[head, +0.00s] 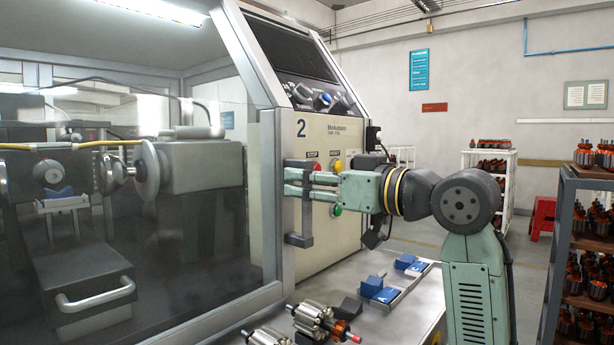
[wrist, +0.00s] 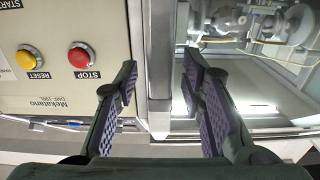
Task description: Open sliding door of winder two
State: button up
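Winder two is the beige and grey machine with a "2" on its front panel (head: 332,150). Its transparent sliding door (head: 200,235) covers the front, and its right edge meets the panel, so it looks shut. A dark upright handle (head: 306,225) stands at that edge. My gripper (head: 288,182) reaches in from the right at the handle's upper part. In the wrist view my gripper (wrist: 158,85) is open, its two fingers spread either side of a grey upright bar (wrist: 159,45), with gaps visible on both sides. Whether a finger touches the handle is unclear.
Red stop (wrist: 81,58) and yellow reset (wrist: 31,60) buttons sit close beside the fingers. A grey table (head: 400,315) below holds armatures (head: 318,320) and blue blocks (head: 378,290). A dark rack (head: 560,240) of armatures stands at the right.

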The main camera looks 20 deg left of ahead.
jog(key=shift+w+a, duration=0.15)
jog(key=shift+a, duration=0.2)
jog(key=shift+c, duration=0.3)
grip_shut()
dwell(0.5)
